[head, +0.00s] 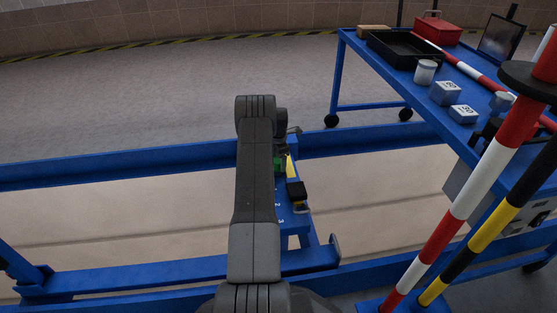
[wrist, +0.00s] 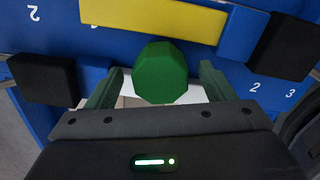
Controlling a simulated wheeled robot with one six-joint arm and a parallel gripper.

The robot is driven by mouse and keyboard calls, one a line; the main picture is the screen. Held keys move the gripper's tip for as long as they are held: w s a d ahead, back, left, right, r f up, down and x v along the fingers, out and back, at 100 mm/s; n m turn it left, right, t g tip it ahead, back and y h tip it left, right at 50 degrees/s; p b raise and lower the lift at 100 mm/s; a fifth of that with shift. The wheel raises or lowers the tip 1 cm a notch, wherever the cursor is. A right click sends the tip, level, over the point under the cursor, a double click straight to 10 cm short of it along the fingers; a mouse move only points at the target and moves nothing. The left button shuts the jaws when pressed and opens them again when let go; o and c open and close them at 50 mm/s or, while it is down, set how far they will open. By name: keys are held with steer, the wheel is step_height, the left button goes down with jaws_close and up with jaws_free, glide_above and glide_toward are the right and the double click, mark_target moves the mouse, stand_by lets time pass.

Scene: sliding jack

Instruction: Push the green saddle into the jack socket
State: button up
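The green saddle (wrist: 160,72) shows in the wrist view as a faceted, rounded green piece between my fingers. In the head view only a small green patch (head: 279,165) shows beside my arm. My gripper (wrist: 160,78) is open, with one finger on each side of the green piece and a visible gap on both sides. A yellow bar (wrist: 155,18) lies just beyond the green piece; it also shows in the head view (head: 291,167). I cannot make out the jack socket; my arm and gripper cover much of this area.
Black blocks (wrist: 45,78) (wrist: 280,45) stand left and right on the blue frame, which bears white numbers. Blue rails (head: 90,172) run across. A blue table (head: 432,92) with boxes and a tray, and striped poles (head: 468,196), stand at the right.

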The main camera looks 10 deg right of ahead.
step_height(320, 180, up, 14)
steer(key=p, duration=0.5)
steer(key=shift+f, duration=0.1)
step_height(320, 180, down, 14)
steer(key=b, duration=0.5)
steer(key=shift+r, duration=0.35)
steer(key=shift+a, duration=0.1)
